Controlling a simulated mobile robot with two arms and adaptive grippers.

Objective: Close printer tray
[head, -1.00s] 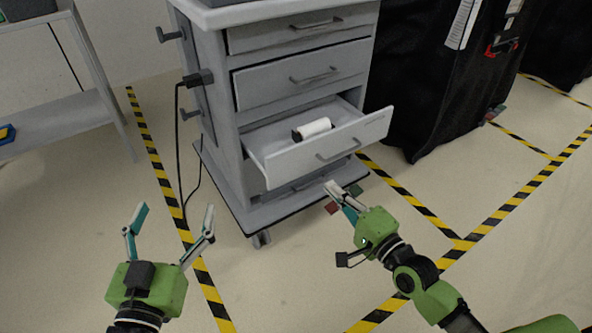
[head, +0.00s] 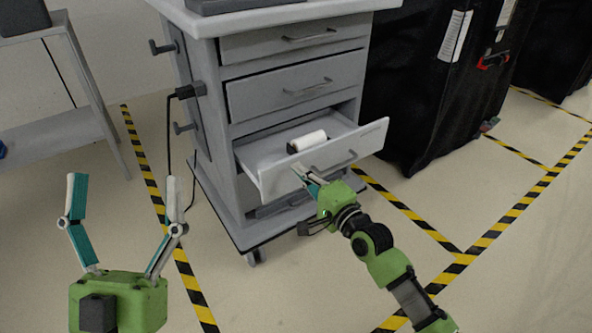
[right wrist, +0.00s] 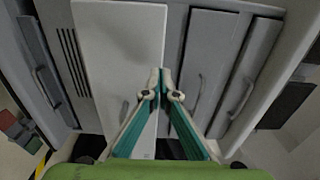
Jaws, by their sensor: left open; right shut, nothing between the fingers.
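The printer tray is a pulled-out grey drawer (head: 356,146) in a grey wheeled cart (head: 222,165). A white roll with a dark end (head: 308,141) lies inside it. In the right wrist view, a pale drawer front (right wrist: 118,45) fills the upper left of centre. My right gripper (head: 302,174) is shut and empty, with its fingertips at the drawer's front face near the handle; I cannot tell whether they touch. It also shows in the right wrist view (right wrist: 161,72). My left gripper (head: 122,182) is open and empty, left of the cart.
Two more drawers (head: 300,42) above look nearly shut. Hooks and a black cable (head: 167,140) are on the cart's left side. A grey shelf (head: 62,128) stands at left, black-covered carts (head: 430,90) at right. Striped tape marks the open floor.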

